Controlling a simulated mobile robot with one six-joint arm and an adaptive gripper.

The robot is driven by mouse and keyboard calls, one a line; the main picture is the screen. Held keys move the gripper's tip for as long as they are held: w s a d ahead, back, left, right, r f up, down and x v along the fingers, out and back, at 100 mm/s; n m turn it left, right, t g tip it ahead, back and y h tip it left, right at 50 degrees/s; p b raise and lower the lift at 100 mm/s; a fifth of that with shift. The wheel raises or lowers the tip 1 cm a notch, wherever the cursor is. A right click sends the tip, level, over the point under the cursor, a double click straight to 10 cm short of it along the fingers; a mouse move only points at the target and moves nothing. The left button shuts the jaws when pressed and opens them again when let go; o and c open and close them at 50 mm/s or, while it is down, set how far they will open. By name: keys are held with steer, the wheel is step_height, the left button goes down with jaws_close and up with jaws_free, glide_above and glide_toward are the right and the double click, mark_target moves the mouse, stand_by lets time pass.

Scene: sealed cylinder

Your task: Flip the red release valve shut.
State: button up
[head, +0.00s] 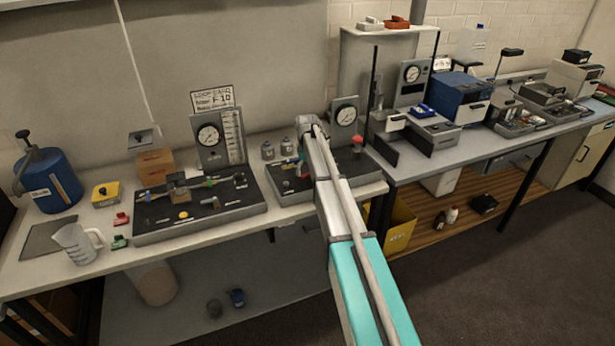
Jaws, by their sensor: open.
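A small red part (357,141), which looks like the red release valve, stands on the dark base board (369,165) below and right of a round gauge (346,115). It is too small to tell whether its lever is open or shut. My arm reaches up from the bottom of the head view and ends over this board, left of the gauge. It covers the board's middle. My gripper cannot be made out; it is hidden behind the arm's far end. Another small red and teal part shows just left of the arm, partly covered.
Left of the arm, a second board (200,208) carries a gauge (208,136) and fittings. A blue container (50,180), yellow box (106,193) and clear jug (76,243) stand further left. Two small grey canisters (268,150) stand behind the arm. Instruments crowd the right bench.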

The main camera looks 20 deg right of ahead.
steer(key=shift+f, duration=0.45)
steer(key=c, duration=0.9)
